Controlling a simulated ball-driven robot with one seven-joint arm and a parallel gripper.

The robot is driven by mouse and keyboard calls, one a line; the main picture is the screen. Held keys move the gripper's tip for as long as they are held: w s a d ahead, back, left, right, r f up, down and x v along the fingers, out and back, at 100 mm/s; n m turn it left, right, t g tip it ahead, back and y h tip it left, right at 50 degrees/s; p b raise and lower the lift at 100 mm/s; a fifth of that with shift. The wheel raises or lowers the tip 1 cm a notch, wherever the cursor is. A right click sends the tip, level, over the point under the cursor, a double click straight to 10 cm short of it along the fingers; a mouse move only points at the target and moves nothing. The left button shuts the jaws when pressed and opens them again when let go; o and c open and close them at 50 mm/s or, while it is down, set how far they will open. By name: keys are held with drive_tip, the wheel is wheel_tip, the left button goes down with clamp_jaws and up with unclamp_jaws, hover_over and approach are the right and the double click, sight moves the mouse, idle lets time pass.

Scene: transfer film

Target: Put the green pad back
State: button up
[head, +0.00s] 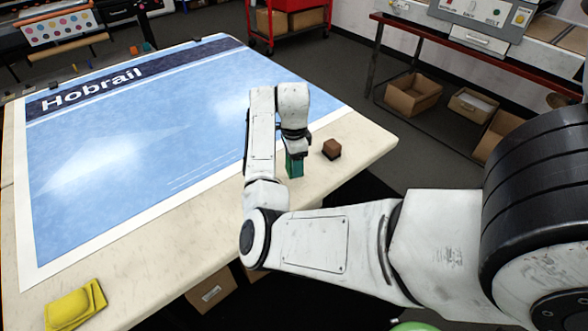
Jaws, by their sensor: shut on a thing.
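My gripper (294,155) points down near the right part of the table's front edge. It is shut on the green pad (295,168), a small upright teal-green block. The fingers cover the pad's upper part. I cannot tell whether its lower end touches the table (356,150) or hangs just above it. A small brown block (331,149) stands on the table just right of the pad, with a gap between them.
A large blue sheet marked "Hobrail" (140,130) covers most of the table. A folded yellow cloth (76,305) lies at the front left. The pale strip along the front edge is mostly clear. A red cart (290,22) and a bench (450,42) stand beyond the table.

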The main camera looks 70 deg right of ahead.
drive_tip(key=shift+w+d+f, duration=0.1)
drive_tip(key=shift+d+f, duration=0.3)
drive_tip(key=shift+f, duration=1.6)
drive_tip(key=o, duration=1)
drive_tip(key=shift+f, duration=0.1)
